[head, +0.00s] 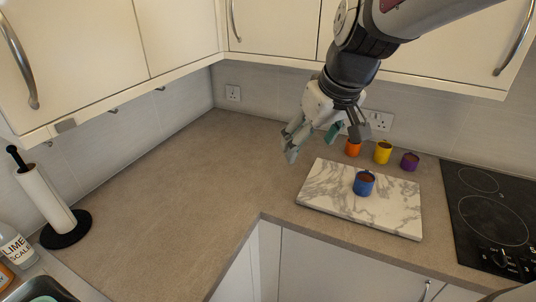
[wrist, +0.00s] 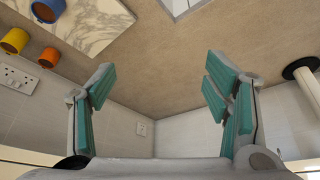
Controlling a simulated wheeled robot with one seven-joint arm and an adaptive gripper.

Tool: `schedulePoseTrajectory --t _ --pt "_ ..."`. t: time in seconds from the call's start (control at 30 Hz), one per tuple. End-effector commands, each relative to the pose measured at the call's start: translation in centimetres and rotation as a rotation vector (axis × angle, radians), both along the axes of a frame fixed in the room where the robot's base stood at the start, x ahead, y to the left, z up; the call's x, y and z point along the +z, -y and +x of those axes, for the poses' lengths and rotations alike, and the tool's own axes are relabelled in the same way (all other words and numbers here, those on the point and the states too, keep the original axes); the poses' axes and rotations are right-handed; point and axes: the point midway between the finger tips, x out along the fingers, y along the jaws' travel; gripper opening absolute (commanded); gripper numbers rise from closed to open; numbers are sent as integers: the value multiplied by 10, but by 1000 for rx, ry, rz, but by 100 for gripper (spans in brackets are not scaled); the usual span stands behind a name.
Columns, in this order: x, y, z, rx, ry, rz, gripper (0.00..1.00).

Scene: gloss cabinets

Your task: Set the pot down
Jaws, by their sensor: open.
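A small blue pot (head: 364,184) stands upright on a white marble board (head: 325,185) on the counter. The blue pot also shows at the top left of the wrist view (wrist: 47,9), on the marble board (wrist: 95,22). My gripper (head: 313,140) is open and empty, held above the counter behind and to the left of the blue pot, apart from it. In the wrist view its teal-padded fingers (wrist: 160,72) are spread wide with nothing between them.
Orange (head: 352,148), yellow (head: 383,152) and purple (head: 409,161) pots stand behind the board near the wall. A black hob (head: 493,215) lies right. A paper towel holder (head: 50,205) stands at the left. The counter's left stretch (head: 180,190) is clear. Cabinets hang above.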

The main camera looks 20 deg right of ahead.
Motion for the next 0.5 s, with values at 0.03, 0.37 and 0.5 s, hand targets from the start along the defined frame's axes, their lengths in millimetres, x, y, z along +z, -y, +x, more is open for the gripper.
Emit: schedulePoseTrajectory --t 0.03,0.37,0.5 --pt "9 -21 -15 14 16 -4 70" --pt "23 -82 -99 -4 74 16 70" --pt "23 -86 -111 -14 82 23 70"
